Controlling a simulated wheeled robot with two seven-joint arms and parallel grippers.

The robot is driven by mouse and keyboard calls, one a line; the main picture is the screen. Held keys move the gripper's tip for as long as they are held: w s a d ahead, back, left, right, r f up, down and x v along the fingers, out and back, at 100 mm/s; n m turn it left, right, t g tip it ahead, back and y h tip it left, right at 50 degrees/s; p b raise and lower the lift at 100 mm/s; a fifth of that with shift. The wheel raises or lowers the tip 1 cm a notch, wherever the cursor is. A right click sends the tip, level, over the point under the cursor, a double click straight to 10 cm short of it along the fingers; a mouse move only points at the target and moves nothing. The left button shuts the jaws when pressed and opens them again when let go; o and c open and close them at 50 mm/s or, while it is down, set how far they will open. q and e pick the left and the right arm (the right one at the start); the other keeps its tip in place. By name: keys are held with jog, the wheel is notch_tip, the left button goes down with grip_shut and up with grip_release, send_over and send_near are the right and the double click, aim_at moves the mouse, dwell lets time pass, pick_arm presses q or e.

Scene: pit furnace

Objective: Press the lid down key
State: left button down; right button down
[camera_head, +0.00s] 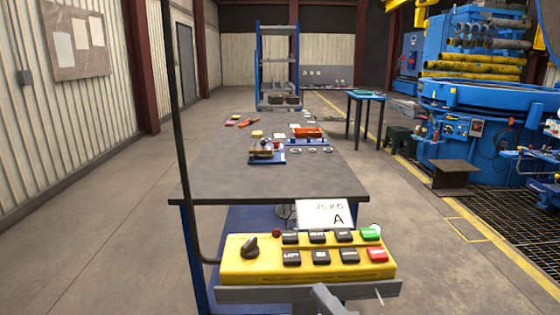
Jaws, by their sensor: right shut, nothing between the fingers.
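A yellow control box (240,270) faces me at the bottom centre. It has two rows of keys: black ones, a green key (370,233) at the top right and a red key (377,254) below it. The white lettering is too small to tell surely which black key is lid down. A black rotary knob (250,247) sits on the box's left. My left gripper is out of view.
A white card (325,213) marked A stands behind the box. A dark pole (180,130) rises at its left. Beyond is a grey table (225,185) with small parts and an orange tray (307,132). Blue furnace equipment (475,95) stands at the right.

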jog(key=s+d+f+m+g+h, duration=0.1)
jog(key=d+f+m+h, duration=0.25)
jog(key=f+m, duration=0.3)
jog(key=s+d+f+m+h, duration=0.1)
jog(key=d+f+m+h, duration=0.1)
jog(key=f+m+h, duration=0.35)
jog(key=s+d+f+m+g+h, duration=0.1)
jog(key=s+f+m+g, duration=0.5)
jog(key=f, duration=0.8)
jog(key=s+d+m, duration=0.1)
jog(key=s+m, duration=0.2)
jog(key=m, duration=0.2)
jog(key=shift+s+m, duration=0.3)
jog(key=shift+d, duration=0.1)
jog(key=shift+d, duration=0.1)
